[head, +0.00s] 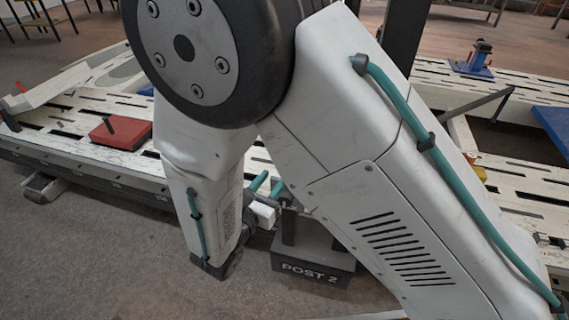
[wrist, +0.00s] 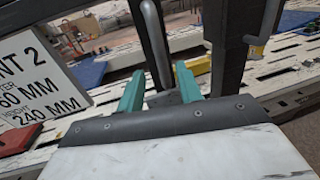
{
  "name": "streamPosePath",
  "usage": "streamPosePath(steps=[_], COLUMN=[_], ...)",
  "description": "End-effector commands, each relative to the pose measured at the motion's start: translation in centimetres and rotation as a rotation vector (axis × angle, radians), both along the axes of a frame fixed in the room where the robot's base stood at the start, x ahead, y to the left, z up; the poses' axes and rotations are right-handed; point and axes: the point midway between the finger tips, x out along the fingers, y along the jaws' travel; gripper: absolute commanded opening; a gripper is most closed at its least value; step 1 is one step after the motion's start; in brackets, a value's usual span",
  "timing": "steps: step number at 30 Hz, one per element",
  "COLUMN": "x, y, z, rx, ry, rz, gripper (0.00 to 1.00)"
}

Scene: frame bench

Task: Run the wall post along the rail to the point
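The wall post shows as a dark base lettered POST 2 (head: 312,268) on the floor in the head view. A dark upright (head: 405,32) rises behind my arm and seems to belong to it. In the wrist view dark uprights (wrist: 229,50) stand ahead, with a grey curved handle (wrist: 154,42) between them. My gripper (head: 268,185) has its teal fingers apart; in the wrist view its fingertips (wrist: 159,78) stand either side of the handle's lower part, with gaps showing. I cannot tell how deep the handle lies between them. My arm hides most of the post and rail.
A white sign (wrist: 38,80), partly cut off, reads "NT 2", "60 MM" and "240 MM" at left in the wrist view. Slotted pale benches (head: 75,125) stand behind, with a red block (head: 120,131) and a blue clamp (head: 474,66). The floor at front left is clear.

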Motion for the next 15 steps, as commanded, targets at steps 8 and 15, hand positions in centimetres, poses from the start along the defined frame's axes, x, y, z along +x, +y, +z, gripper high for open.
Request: streamPosePath(steps=[8,15], x=[3.6,6.0], y=[-2.3,-3.8], z=[0.0,0.0], rx=[0.0,0.0], ry=[0.0,0.0], rz=[-0.005,-0.004], gripper=[0.35,0.35])
